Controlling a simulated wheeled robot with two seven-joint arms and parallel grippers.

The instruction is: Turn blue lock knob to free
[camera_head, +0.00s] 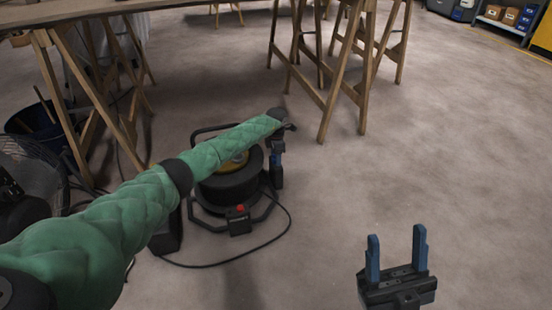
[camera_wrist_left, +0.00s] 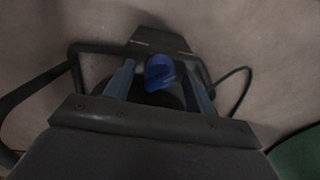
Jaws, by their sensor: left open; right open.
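The blue lock knob (camera_wrist_left: 160,73) shows in the left wrist view, at the top of a dark round part. My left gripper (camera_wrist_left: 162,80) is open, with one blue finger on each side of the knob. I cannot tell whether the fingers touch it. In the head view my left gripper (camera_head: 277,165) points down at the right side of the black cable reel (camera_head: 232,186); the knob cannot be made out there. My right gripper (camera_head: 397,252) is open and empty over bare floor at the lower right.
The reel stands on the floor in a black tube frame, with a box bearing a red button (camera_head: 240,208) in front. A black cable (camera_head: 250,258) loops around it. Wooden trestles (camera_head: 335,90) stand behind, a fan (camera_head: 35,170) at the left. The floor on the right is clear.

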